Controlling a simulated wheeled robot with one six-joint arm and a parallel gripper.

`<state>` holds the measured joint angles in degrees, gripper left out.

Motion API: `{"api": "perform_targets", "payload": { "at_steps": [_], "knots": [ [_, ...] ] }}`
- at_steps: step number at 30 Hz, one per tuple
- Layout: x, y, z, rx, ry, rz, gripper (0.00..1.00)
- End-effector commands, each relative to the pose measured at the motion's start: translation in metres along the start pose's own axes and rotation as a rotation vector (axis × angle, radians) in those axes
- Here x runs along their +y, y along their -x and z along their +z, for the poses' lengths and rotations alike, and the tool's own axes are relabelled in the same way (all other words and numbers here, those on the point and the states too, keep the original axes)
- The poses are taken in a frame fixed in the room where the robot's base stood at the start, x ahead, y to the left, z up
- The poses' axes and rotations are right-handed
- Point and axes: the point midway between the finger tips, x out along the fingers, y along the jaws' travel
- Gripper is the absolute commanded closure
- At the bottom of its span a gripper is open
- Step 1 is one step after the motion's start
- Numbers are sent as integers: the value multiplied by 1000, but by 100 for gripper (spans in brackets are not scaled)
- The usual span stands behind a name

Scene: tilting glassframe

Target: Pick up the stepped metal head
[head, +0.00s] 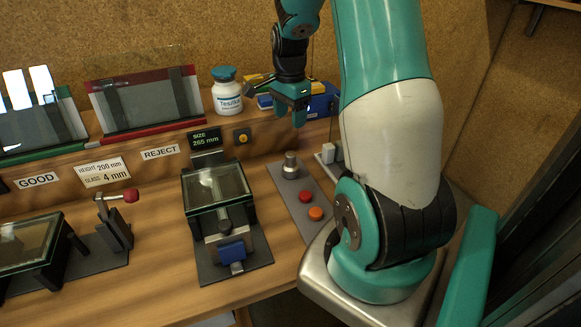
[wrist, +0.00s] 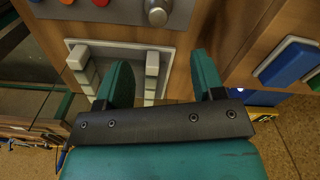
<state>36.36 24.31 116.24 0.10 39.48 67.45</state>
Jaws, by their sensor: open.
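The stepped metal head (head: 290,165) is a small silvery cylinder with a narrower top. It stands upright on a grey panel (head: 276,178) at the back end, behind a red and an orange button. In the wrist view the metal head (wrist: 157,12) is at the top edge, partly cut off. My gripper (head: 291,113) is open and empty, pointing down, above and behind the head. In the wrist view its teal fingers (wrist: 162,72) are spread apart, and the metal head lies beyond them, apart from both.
White blocks (head: 328,153) sit in a holder right of the metal head; they also show near my fingers in the wrist view (wrist: 152,75). A glass-topped fixture (head: 215,187) stands to the left. A white jar (head: 227,95) and blue bins (head: 322,103) are behind.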

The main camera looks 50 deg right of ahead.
Motion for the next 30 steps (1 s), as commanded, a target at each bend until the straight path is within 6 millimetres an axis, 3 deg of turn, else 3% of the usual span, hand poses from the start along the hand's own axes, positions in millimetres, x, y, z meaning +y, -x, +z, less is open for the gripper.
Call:
{"api": "perform_targets", "payload": {
  "at_steps": [9, 30],
  "knots": [
    [1, -69, 2, -3, 5, 5, 38],
    [3, -140, -1, -2, 7, 0, 38]
  ]
}}
